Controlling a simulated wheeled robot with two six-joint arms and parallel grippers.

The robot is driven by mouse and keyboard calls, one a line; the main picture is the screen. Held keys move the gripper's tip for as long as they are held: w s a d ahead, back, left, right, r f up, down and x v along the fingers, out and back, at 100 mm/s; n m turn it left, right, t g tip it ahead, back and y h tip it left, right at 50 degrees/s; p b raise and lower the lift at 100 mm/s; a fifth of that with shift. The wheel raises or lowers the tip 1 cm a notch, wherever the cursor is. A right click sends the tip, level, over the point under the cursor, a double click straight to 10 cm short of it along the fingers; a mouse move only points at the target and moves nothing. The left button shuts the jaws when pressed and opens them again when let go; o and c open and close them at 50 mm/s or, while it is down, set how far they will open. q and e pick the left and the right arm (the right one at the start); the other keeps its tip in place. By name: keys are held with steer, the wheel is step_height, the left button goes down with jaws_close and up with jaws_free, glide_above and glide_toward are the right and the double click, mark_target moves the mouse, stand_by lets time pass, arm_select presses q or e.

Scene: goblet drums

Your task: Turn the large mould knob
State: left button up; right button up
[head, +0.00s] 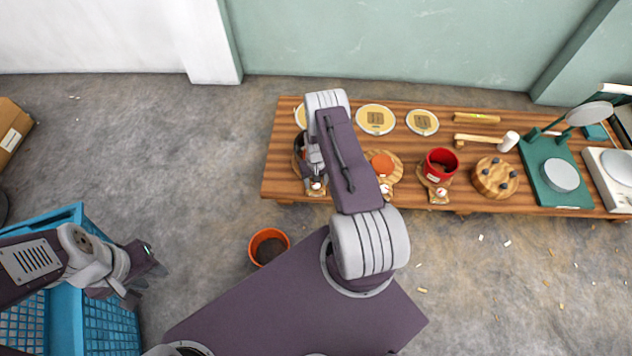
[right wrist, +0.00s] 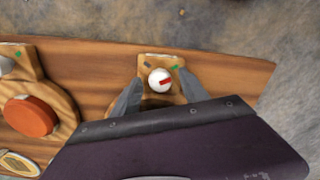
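The mould knob (right wrist: 160,80) is a round white knob with a red mark, on a wooden tab with a green and a dark patch. In the head view the knob (head: 317,184) shows at the bench's front edge, below the leftmost mould, which my right arm mostly covers. My right gripper (right wrist: 159,90) is open, with one finger on each side of the knob. Gaps show between the fingers and the knob; contact is not visible. My left gripper (head: 140,277) is open and empty beside the blue crate, far from the bench.
The wooden bench (head: 470,140) also holds an orange disc mould (head: 382,163), a red cup (head: 441,160), a mallet (head: 490,139) and a green stand (head: 545,170). An orange pot (head: 268,246) stands on the floor. A blue crate (head: 110,325) is at lower left.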

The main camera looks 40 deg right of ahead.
step_height(320, 180, up, 9)
steer(key=p, duration=0.5)
